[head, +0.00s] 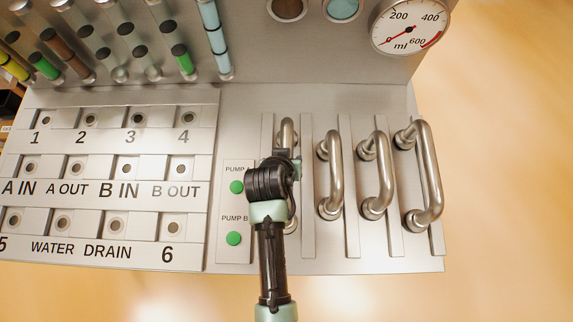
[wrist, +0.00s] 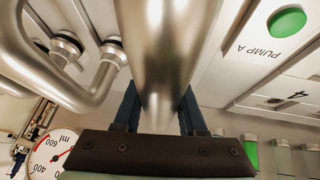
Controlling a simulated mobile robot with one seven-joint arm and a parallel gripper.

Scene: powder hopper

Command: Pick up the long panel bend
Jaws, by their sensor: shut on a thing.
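Several bent metal tubes, the panel bends, stand in a row on the right part of the steel panel. My gripper (head: 284,160) is over the leftmost bend (head: 288,130) and is shut on it. In the wrist view my gripper (wrist: 160,112) has one dark finger on each side of this thick tube (wrist: 165,45). My gripper hides much of this bend in the head view, so I cannot tell its full length or whether its ends are seated. The other bends, the second (head: 335,175), third (head: 383,175) and rightmost (head: 430,170), stand apart to its right.
The green PUMP A button (head: 237,187) and PUMP B button (head: 234,239) are close left of my gripper. Labelled ports (head: 137,119) fill the panel's left part. A dial gauge (head: 410,27) and coloured tubes (head: 217,40) stand behind. Open floor lies to the right.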

